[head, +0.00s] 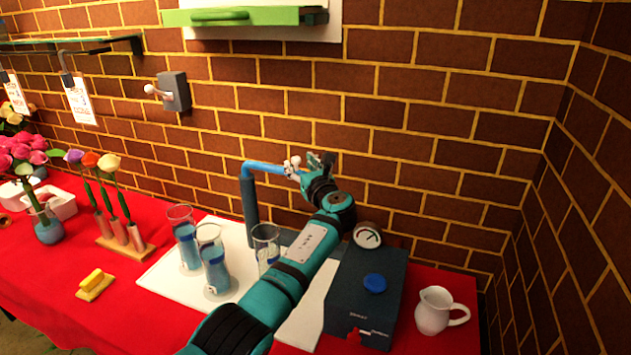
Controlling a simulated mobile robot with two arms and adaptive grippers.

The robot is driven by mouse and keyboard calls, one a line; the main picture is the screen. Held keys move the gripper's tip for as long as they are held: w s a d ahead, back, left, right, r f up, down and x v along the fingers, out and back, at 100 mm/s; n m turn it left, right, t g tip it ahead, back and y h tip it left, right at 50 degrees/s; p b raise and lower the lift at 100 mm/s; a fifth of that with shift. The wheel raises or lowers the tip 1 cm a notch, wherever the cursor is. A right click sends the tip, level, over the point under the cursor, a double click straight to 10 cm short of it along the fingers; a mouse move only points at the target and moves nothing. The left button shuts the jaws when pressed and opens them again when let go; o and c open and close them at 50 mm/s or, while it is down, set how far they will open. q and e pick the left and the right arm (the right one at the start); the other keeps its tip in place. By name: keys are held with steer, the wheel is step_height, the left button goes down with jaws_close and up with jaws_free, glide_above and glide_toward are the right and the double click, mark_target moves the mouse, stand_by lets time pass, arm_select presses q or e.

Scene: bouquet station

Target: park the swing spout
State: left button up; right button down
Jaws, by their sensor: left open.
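The swing spout (264,167) is a light blue arm on top of a dark upright post (250,212). It reaches to the right in front of the brick wall. A small white fitting (292,166) shows at its right end. My left gripper (312,166) is open at that end, with its fingers close around or beside the white fitting. I cannot tell whether they touch it. My left arm hides part of the area below the spout. My right gripper is not in view.
Glasses with blue liquid (216,272) stand on a white tray (168,277) left of my arm. A dark box (350,290) with a blue knob (374,282) and a white jug (433,312) stand right. A flower rack (125,246) and yellow block (94,282) sit left.

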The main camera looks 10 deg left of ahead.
arm_select(q)
steer(key=v, duration=0.8)
steer(key=shift+s+d, duration=0.25)
steer(key=shift+d, duration=0.1)
